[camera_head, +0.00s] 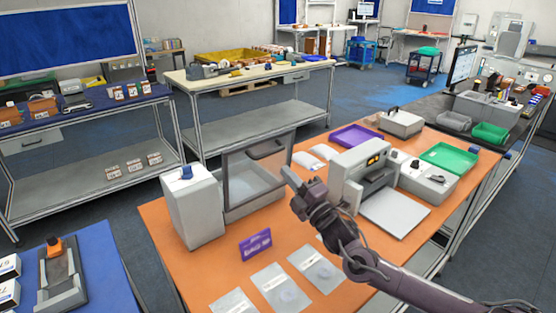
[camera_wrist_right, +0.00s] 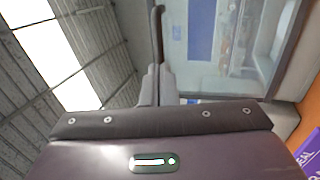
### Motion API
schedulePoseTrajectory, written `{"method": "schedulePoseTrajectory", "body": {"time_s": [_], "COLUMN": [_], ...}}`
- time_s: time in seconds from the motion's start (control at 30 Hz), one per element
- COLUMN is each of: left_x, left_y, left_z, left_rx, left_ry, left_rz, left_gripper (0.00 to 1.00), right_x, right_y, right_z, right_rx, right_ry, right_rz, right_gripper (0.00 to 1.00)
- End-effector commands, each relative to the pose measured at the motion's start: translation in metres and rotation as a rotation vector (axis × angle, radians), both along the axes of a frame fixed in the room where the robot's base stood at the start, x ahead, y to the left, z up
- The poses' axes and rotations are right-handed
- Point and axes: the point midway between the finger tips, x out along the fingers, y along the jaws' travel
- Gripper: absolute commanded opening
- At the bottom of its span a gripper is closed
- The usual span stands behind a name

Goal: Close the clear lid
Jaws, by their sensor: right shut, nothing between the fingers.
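The clear lid (camera_head: 258,168) is a see-through panel in a grey frame, standing raised over a grey box (camera_head: 240,208) on the orange table. It has a dark handle (camera_head: 267,150) near its top. In the right wrist view the clear lid (camera_wrist_right: 235,45) fills the upper right. My right gripper (camera_head: 288,177) is shut and empty, just right of the lid's right edge in the head view. Its closed fingers (camera_wrist_right: 158,82) show beside the lid in the wrist view; I cannot tell whether they touch it. My left gripper is not in view.
A white unit (camera_head: 193,210) stands left of the lid. A purple box (camera_head: 255,244) and several flat packets (camera_head: 275,285) lie in front. A grey machine (camera_head: 358,170) stands right of my gripper. A purple tray (camera_head: 355,136) and green tray (camera_head: 449,158) are behind.

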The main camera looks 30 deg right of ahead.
Motion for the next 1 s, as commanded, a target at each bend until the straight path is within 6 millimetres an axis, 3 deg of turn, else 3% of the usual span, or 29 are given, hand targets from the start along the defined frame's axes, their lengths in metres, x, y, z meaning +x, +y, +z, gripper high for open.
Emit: {"method": "schedulePoseTrajectory", "body": {"time_s": [0.2, 0.4, 1.0], "left_x": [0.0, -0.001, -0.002], "left_y": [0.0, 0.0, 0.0], "left_z": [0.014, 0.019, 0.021], "left_rx": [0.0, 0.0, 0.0], "left_ry": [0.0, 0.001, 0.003], "left_rz": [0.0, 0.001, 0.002], "left_gripper": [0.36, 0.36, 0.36], "right_x": [0.03, 0.044, 0.053], "right_y": [0.002, 0.003, 0.003], "right_z": [0.015, 0.017, 0.02], "right_rx": [0.002, 0.001, -0.001], "right_ry": [-0.004, -0.001, 0.015], "right_rz": [-0.001, 0.0, 0.001], "right_gripper": [0.0, 0.0, 0.0]}}
